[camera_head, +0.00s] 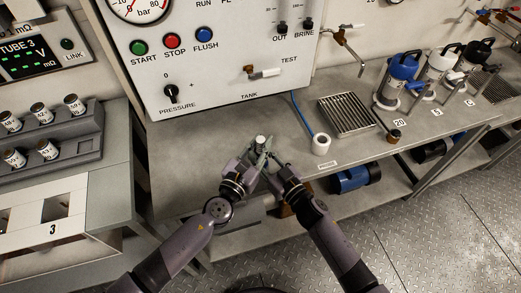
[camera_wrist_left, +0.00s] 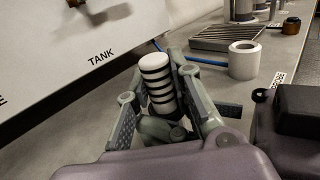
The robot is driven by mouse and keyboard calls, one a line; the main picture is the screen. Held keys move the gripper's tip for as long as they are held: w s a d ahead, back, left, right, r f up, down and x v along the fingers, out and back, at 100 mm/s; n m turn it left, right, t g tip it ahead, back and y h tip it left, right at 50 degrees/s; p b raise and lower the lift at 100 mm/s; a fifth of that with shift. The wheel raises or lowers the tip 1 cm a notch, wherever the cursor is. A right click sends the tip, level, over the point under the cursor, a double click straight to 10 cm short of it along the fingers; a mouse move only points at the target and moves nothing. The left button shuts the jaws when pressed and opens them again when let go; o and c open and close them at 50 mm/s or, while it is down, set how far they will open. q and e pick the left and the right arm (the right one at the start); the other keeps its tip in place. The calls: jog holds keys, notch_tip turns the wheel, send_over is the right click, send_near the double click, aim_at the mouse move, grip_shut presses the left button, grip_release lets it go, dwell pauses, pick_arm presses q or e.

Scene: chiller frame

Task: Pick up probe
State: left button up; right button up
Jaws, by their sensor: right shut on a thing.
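The probe appears to be the white cylinder with black bands (camera_wrist_left: 157,82), upright between the grippers in the left wrist view. Its white top shows in the head view (camera_head: 260,140). My left gripper (camera_head: 250,163) has its fingers spread on either side of the cylinder; in the left wrist view its fingers (camera_wrist_left: 165,115) stand apart. My right gripper (camera_head: 268,160) meets it from the right and is shut on the banded cylinder. The fingers overlap, so the exact contact and the cylinder's lower end are hidden.
A white round holder (camera_head: 321,144) with a blue hose stands on the grey bench (camera_head: 190,155), right of the grippers. A drain grate (camera_head: 346,114) and a blue-topped vessel (camera_head: 399,75) are beyond. The control panel (camera_head: 215,50) rises behind. A vial rack (camera_head: 45,135) is at left.

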pick_arm(q)
grip_shut()
notch_tip(320, 180, up, 16)
dwell(1.4)
pick_arm(e)
jog(key=o, duration=1.2)
